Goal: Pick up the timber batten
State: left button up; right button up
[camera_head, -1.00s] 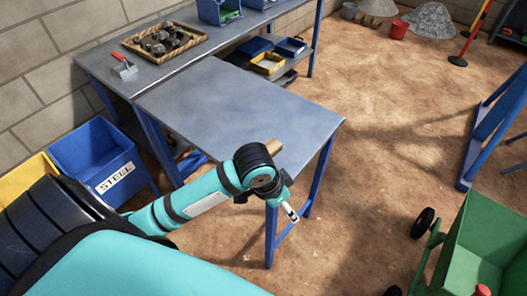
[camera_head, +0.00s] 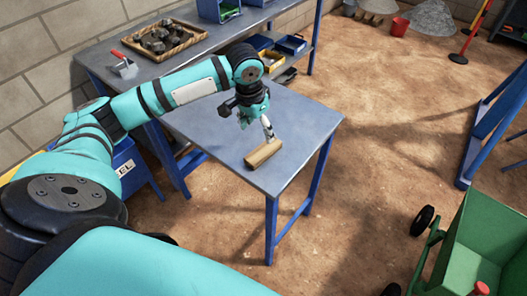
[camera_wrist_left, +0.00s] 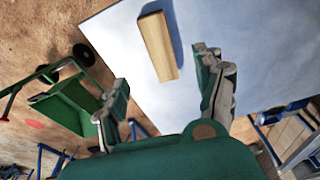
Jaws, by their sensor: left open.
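The timber batten (camera_head: 263,153) is a short, pale wooden block lying on the blue-grey table top (camera_head: 205,125) near its front right corner. My left gripper (camera_head: 268,133) points down just above and behind the batten in the head view. In the left wrist view the batten (camera_wrist_left: 158,47) lies beyond the fingertips, between their lines. The left gripper (camera_wrist_left: 163,75) has its two fingers wide apart with nothing between them. It looks apart from the batten. My right gripper is in neither view.
A second table behind holds a wooden tray of dark lumps (camera_head: 160,38) and a trowel (camera_head: 123,64). A green cart (camera_head: 480,245) stands at the lower right. A blue frame (camera_head: 490,130) stands at the right. Open dirt floor lies between.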

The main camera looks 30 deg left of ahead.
pick_arm(q)
send_over(263, 150)
jog(key=s, duration=0.1)
notch_tip(263, 150, down, 6)
jog(key=shift+s+r, duration=0.1)
jog(key=shift+s, duration=0.05)
jog(key=f, duration=0.2)
jog(key=w+f+p, duration=0.1)
jog(key=f, duration=0.2)
jog(key=shift+w+f, duration=0.1)
jog(key=shift+w, duration=0.05)
jog(key=c, duration=1.3)
